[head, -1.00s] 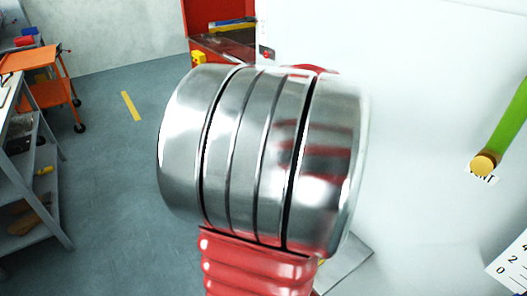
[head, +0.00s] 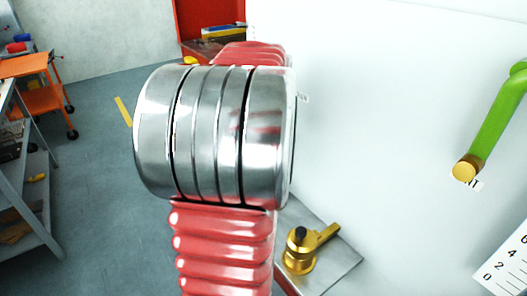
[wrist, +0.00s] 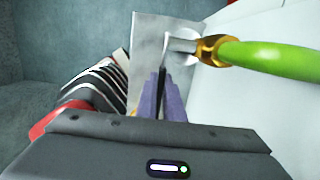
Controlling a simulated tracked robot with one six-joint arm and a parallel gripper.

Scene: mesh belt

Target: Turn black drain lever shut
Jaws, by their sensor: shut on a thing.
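In the wrist view, my gripper (wrist: 163,88) has two purple fingers close together on a thin black piece (wrist: 163,74), which looks like the black drain lever. Its upper end reaches towards a silvery fitting (wrist: 181,45), and most of it is hidden between the fingers. The fitting joins a gold collar (wrist: 211,49) on a green pipe (wrist: 270,58). In the head view my gripper and this lever do not show, as my arm covers the middle.
In the head view, a gold valve (head: 301,262) with a black knob sits on a metal plate (head: 345,262) beside a white wall. A green pipe (head: 500,105) with a gold end is at the right. An orange cart (head: 25,66) stands at the left; the grey floor between is clear.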

